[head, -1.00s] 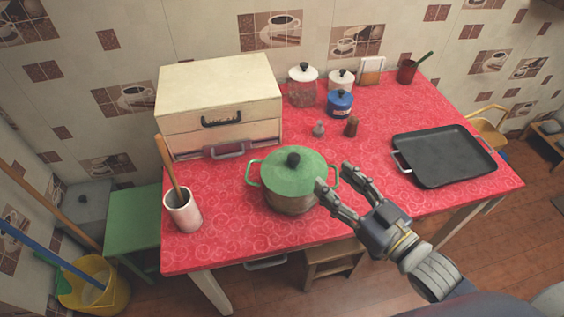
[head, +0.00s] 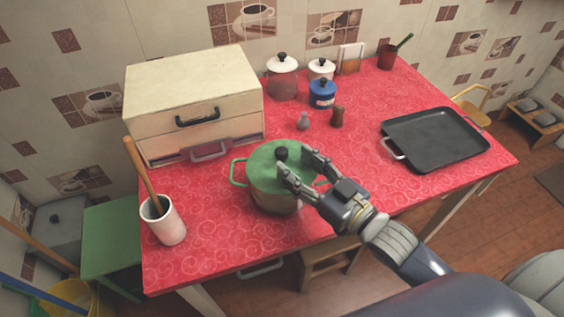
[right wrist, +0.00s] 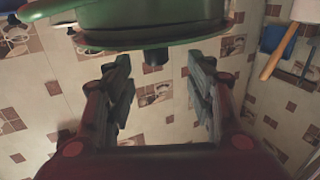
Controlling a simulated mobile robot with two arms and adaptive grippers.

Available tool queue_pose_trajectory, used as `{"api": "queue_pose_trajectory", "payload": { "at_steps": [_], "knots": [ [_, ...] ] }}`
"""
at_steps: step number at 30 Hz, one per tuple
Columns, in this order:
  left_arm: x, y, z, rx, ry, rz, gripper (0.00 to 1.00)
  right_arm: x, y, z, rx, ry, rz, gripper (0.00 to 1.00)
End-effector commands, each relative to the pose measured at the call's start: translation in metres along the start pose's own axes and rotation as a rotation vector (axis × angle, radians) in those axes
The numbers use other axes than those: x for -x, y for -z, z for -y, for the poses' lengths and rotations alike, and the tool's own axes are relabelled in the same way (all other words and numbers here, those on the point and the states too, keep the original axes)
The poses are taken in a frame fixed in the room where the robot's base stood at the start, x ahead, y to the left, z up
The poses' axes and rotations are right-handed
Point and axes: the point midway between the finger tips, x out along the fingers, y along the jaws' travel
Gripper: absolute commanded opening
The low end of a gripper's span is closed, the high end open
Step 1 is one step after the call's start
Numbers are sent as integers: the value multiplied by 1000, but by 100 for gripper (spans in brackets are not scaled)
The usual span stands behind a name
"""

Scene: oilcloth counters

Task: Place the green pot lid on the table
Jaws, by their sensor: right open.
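The green pot lid (head: 262,165) sits on a green pot (head: 268,202) near the front of the red-covered table (head: 215,258). Its black knob (head: 281,153) points up. My right gripper (head: 297,163) is open, its fingertips over the right part of the lid, close beside the knob. In the right wrist view, which appears upside down, the lid (right wrist: 130,42) is at the top and the knob (right wrist: 155,57) hangs beyond the gap between the open fingers (right wrist: 158,80). The knob is not gripped. My left gripper is not in view.
A white cup with a wooden utensil (head: 165,225) stands left of the pot. A cream drawer box (head: 190,100) is behind it. A black tray (head: 435,138) lies right.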

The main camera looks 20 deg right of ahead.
Motion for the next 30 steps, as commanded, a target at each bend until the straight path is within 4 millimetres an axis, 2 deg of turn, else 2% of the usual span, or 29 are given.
{"api": "queue_pose_trajectory", "payload": {
  "at_steps": [8,20,29,30],
  "knots": [
    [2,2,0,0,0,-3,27,-14,1,-1,0,0,0,50],
    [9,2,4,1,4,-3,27,-57,2,-4,0,1,-1,50],
    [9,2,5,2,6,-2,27,-61,1,-4,0,1,1,50],
    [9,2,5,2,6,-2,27,-61,1,-4,0,1,1,46]
  ]
}}
